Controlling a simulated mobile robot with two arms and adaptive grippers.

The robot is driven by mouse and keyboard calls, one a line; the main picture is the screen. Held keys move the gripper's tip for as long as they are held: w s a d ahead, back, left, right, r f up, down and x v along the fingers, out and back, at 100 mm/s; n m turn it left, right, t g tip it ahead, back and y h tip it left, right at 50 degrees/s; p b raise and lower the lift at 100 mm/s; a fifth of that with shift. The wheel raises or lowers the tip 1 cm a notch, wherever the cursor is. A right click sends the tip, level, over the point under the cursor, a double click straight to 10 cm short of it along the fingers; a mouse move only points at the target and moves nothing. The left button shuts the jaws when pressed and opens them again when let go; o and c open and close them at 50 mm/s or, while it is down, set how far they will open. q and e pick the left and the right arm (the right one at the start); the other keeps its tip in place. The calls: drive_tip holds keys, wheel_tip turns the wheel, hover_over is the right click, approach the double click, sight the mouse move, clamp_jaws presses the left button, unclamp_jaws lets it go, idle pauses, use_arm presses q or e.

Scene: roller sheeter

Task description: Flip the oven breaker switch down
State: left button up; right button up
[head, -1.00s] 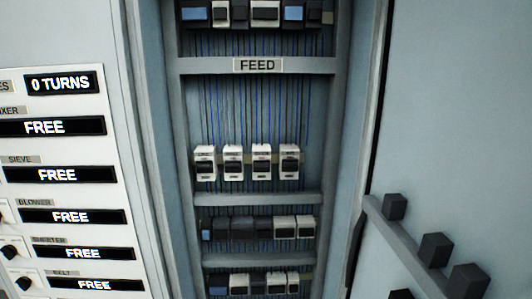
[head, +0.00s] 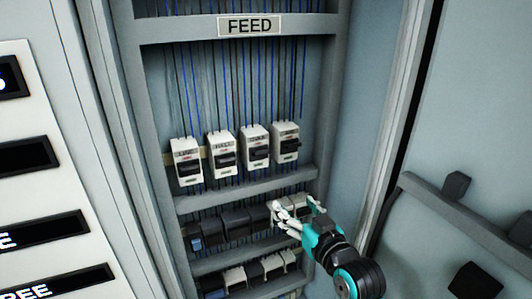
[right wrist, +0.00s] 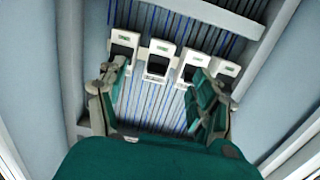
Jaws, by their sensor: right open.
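Several white breakers with dark toggles stand in a row under the FEED label (head: 249,26): the first (head: 187,161), second (head: 221,155), third (head: 256,146) and fourth (head: 286,142) from the left. Their small name labels are too blurred to tell which is the oven. My right gripper (head: 297,207) is open and empty, below and in front of the row's right end in the head view. The right wrist view shows its spread fingers (right wrist: 160,72) with the two middle breakers (right wrist: 158,60) (right wrist: 193,65) beyond the gap. My left gripper is out of view.
A grey rail (head: 247,188) runs under the breaker row. Lower rows hold dark and white modules (head: 235,222), partly behind my right gripper. A label panel (head: 25,190) is at the left. The open cabinet door (head: 480,120) with dark blocks stands at the right.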

drive_tip(key=t, duration=0.1)
approach(263, 153)
drive_tip(key=shift+y, duration=0.3)
drive_tip(key=p+x, duration=0.4)
drive_tip(key=x, duration=0.3)
drive_tip(key=shift+w+d, duration=0.15)
drive_tip(key=shift+p+x, duration=0.35)
drive_tip(key=shift+x, duration=0.4)
drive_tip(key=shift+f, duration=0.1)
drive_tip(key=c, duration=1.1)
drive_tip(key=shift+f+b, duration=0.2)
drive_tip(key=shift+b, duration=0.2)
drive_tip(key=shift+c, duration=0.4)
drive_tip(key=shift+f+t+y+b, duration=0.4)
drive_tip(key=shift+t+b, duration=0.7)
drive_tip(key=shift+b, duration=2.2)
drive_tip(key=shift+f+t+y+b, duration=0.45)
drive_tip(key=shift+t+b, duration=0.65)
drive_tip(key=shift+b, duration=2.25)
drive_tip(key=shift+f+t+y+b, duration=0.35)
drive_tip(key=shift+t+b, duration=0.75)
drive_tip(key=shift+b, duration=2.2)
